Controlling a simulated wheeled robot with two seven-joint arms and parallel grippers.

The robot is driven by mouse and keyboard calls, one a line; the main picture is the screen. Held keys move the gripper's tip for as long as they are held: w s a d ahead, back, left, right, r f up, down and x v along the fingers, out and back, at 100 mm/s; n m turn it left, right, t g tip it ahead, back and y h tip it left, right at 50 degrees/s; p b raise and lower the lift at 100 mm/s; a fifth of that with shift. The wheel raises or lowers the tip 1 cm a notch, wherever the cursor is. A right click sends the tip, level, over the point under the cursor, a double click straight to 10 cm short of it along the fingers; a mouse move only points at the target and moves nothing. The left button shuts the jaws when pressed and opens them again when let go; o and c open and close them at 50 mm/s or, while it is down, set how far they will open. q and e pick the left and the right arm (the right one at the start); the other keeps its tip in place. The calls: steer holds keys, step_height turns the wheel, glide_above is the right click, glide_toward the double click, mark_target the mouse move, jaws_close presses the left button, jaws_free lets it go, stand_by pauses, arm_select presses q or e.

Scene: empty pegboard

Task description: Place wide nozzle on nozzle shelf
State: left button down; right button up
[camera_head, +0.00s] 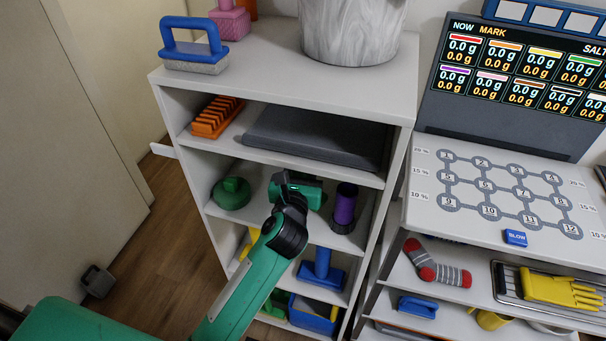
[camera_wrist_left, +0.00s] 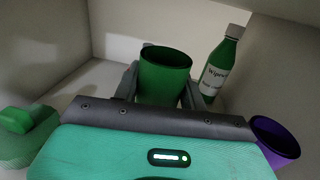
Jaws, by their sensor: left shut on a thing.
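My left gripper (camera_wrist_left: 165,88) is shut on a green hollow cylinder with a dark inside (camera_wrist_left: 166,72), upright with its open end up. It appears to be the wide nozzle. In the head view my left gripper (camera_head: 288,186) reaches into the middle compartment of the white shelf unit (camera_head: 375,145), and the arm hides part of the space. A squat green piece with a knob (camera_head: 231,192) stands to the left there. A purple cylinder with a dark base (camera_head: 344,207) stands to the right. I cannot tell whether the held cylinder touches the shelf board. My right gripper is not in view.
A green bottle with a white label (camera_wrist_left: 222,65) stands behind and right of the held cylinder. The compartment above holds an orange rack (camera_head: 217,117) and a grey slab (camera_head: 315,138). A blue-handled brush (camera_head: 195,50) and marbled pot (camera_head: 352,28) stand on top.

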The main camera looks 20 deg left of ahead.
mark_target(303, 176)
arm_select(q)
step_height(303, 176, down, 3)
steer(key=shift+f, duration=0.1)
steer(key=shift+w+f, duration=0.1)
steer(key=shift+w, duration=0.3)
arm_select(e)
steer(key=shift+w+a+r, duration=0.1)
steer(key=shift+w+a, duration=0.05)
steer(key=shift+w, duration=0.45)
arm_select(q)
steer(key=shift+f, duration=0.1)
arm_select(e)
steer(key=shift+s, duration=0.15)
arm_select(q)
steer(key=c, duration=0.8)
jaws_free()
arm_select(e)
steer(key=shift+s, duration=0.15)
